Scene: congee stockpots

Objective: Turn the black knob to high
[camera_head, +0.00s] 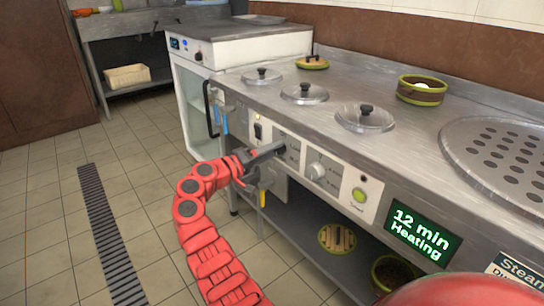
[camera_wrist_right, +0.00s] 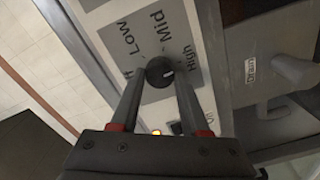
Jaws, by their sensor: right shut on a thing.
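The black knob (camera_wrist_right: 158,70) is on a grey label plate with the words Low, Mid and High around it. A pale pointer mark shows on its face, towards the lower right in the right wrist view; I cannot tell exactly which setting it meets. My right gripper (camera_wrist_right: 160,80) has a finger on either side of the knob and is shut on it. In the head view the right gripper (camera_head: 274,150) reaches the control panel (camera_head: 350,177) at the counter's front, and its fingers largely hide the knob. My left gripper is not in view.
A pale knob (camera_head: 316,171) and a green button (camera_head: 360,195) are right of my gripper. A display (camera_head: 422,235) reads "12 min Heating". Several lidded pots (camera_head: 365,117) are set in the counter above. A drain handle (camera_wrist_right: 292,100) shows in the wrist view.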

